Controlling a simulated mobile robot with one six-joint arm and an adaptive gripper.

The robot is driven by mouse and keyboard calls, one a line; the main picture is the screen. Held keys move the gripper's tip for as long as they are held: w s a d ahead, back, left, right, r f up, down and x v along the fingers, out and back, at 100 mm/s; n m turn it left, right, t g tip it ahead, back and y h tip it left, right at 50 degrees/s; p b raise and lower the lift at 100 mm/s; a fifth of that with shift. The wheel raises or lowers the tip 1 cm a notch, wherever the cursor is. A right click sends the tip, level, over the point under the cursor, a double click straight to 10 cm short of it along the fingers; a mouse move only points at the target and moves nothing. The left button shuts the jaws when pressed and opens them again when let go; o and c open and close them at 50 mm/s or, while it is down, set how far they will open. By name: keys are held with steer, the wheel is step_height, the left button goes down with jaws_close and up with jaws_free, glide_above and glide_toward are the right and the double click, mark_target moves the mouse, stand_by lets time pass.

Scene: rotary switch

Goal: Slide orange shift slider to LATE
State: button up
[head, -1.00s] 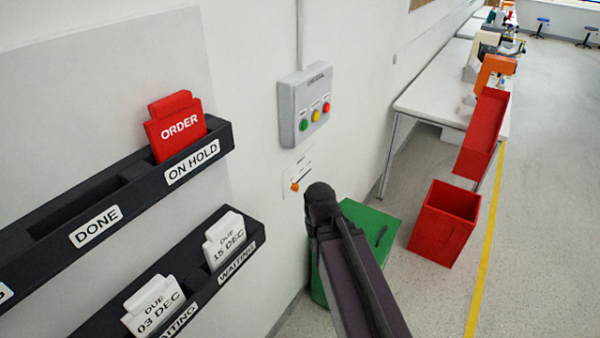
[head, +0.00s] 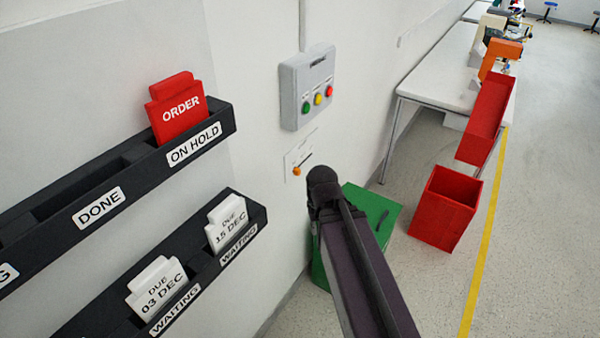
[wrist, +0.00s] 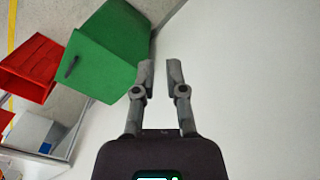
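The orange shift slider (head: 297,171) is a small knob on a white plate (head: 303,150) on the wall, below the grey button box. It sits toward the lower left of the plate, with a thin dark line running from it to the right. The plate's lettering is too small to read. My arm reaches up from the bottom of the head view and ends just right of and below the plate. In the wrist view my gripper (wrist: 160,68) has its two fingers apart with nothing between them. The slider does not show in the wrist view.
A grey box (head: 308,88) with green, yellow and red buttons is above the plate. Black card racks (head: 130,185) stick out from the wall at left. A green cabinet (head: 370,212) and a red bin (head: 447,208) stand on the floor beyond my arm.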

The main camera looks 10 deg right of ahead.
steer(key=o, duration=0.3)
steer(key=shift+w+r, duration=0.2)
steer(key=shift+w, duration=0.15)
steer(key=shift+o, duration=0.2)
steer(key=w+r+n+t+y+p, duration=0.1)
steer(key=w+r+n+p, duration=0.3)
steer(key=w, duration=0.6)
steer(key=shift+w+d+r+y+p, duration=0.15)
steer(key=shift+d+r+y+p, duration=0.2)
steer(key=shift+r+p, duration=0.5)
steer(key=n+t+y+p, duration=0.2)
steer(key=n+p, duration=0.3)
glide_toward(299, 169)
step_height(299, 169, up, 4)
steer(key=s, duration=0.1)
steer(key=shift+s+d+f+h, duration=0.15)
steer(key=shift+d+f+h, duration=0.05)
steer(key=shift+h, duration=0.05)
steer(key=shift+f, duration=0.2)
steer(key=b+x, duration=1.2)
steer(key=x, duration=0.1)
steer(key=shift+w+a+f+b, duration=0.1)
steer(key=shift+w+f+b, duration=0.1)
steer(key=shift+b, duration=0.15)
jaws_close()
